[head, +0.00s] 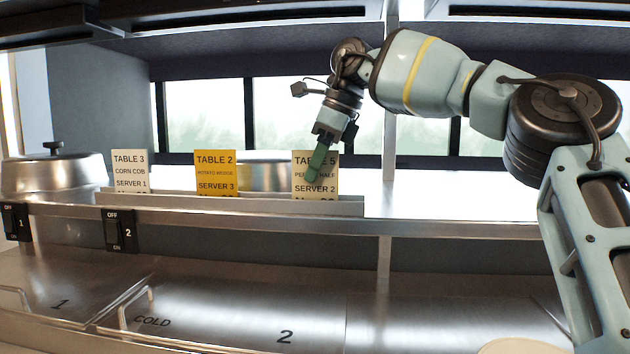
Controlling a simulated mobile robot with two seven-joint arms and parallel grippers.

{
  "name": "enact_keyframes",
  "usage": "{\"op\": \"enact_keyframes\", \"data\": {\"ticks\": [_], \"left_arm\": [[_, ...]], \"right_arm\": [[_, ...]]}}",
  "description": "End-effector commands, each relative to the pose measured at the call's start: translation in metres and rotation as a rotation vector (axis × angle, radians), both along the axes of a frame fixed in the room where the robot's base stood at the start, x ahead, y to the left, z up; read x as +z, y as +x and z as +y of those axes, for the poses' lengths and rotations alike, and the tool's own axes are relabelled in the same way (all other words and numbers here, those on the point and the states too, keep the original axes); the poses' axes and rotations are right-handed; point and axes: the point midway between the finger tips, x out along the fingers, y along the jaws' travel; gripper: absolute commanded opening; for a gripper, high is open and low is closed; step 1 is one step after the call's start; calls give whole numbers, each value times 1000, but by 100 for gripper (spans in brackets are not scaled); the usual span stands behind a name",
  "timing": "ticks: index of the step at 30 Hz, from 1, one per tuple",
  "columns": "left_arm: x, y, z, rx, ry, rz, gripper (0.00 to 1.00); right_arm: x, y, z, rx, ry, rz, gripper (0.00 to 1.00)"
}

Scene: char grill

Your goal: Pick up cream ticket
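The cream ticket (328,184) stands upright in the rail at the right end of a row of tickets, with "TABLE 5" and "SERVER 2" printed on it. My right gripper (316,172) reaches down over its upper left part and hides some of the text. The green fingers overlap in this view, so I cannot tell whether they are open, shut, or touching the ticket. My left gripper is out of view.
A white ticket (130,172) and a yellow ticket (215,173) stand to the left in the same metal rail (262,205). A lidded metal pot (52,175) sits at far left. Switches (118,230) line the shelf front. The counter below (240,300) looks mostly clear.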

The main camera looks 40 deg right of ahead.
Motion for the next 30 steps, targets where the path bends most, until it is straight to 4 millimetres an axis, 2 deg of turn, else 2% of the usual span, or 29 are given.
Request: {"op": "enact_keyframes", "data": {"ticks": [11,22,30], "left_arm": [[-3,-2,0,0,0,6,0],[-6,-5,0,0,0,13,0],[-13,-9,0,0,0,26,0]], "right_arm": [[8,1,0,0,-1,0,0],[35,0,0,0,-1,-1,0],[36,-24,-3,2,1,1,0]]}}
